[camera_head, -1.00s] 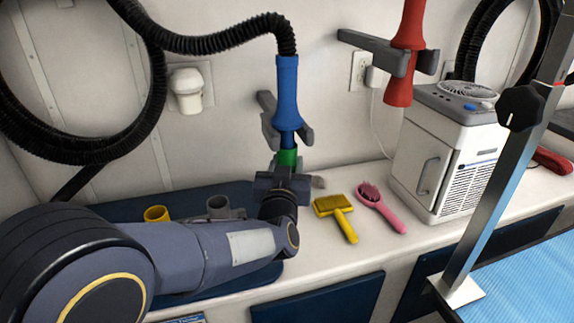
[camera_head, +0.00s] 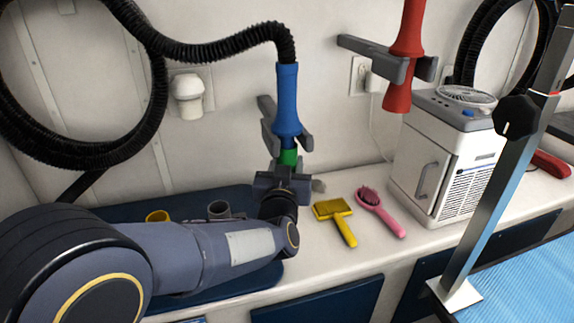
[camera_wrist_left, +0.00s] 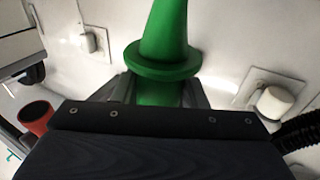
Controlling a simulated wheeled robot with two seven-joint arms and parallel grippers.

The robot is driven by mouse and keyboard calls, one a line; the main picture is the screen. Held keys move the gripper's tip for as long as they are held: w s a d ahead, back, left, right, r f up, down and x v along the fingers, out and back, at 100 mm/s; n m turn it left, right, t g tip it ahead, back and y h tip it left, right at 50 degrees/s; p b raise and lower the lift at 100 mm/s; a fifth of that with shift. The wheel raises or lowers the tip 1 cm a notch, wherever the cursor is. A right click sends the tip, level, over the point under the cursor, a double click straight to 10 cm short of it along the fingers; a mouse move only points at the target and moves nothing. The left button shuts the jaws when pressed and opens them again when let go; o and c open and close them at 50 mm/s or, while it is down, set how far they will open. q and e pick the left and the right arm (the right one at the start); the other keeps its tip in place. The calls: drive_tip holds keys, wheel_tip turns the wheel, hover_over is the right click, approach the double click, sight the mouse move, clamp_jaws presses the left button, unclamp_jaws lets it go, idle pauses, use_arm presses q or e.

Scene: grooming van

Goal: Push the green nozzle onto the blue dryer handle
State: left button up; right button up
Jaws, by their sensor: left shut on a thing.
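The blue dryer handle (camera_head: 288,98) hangs upright from a black hose, with a grey wall bracket (camera_head: 270,136) around its lower part. The green nozzle (camera_head: 288,157) shows right below the handle's flared lower end in the head view. Whether they touch or a small gap remains, I cannot tell. My left gripper (camera_head: 284,178) is shut on the nozzle under the handle. In the left wrist view the nozzle (camera_wrist_left: 165,45) is a tapered green piece with a wide flange, and the blue handle is not seen. My right gripper is not in view.
A red dryer handle (camera_head: 404,60) hangs in another bracket to the right. A yellow (camera_head: 158,216) and a grey (camera_head: 219,209) cylindrical piece lie left, behind my arm.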

use_arm(q)
drive_tip(key=o, duration=1.3)
drive_tip(key=shift+o, duration=0.2)
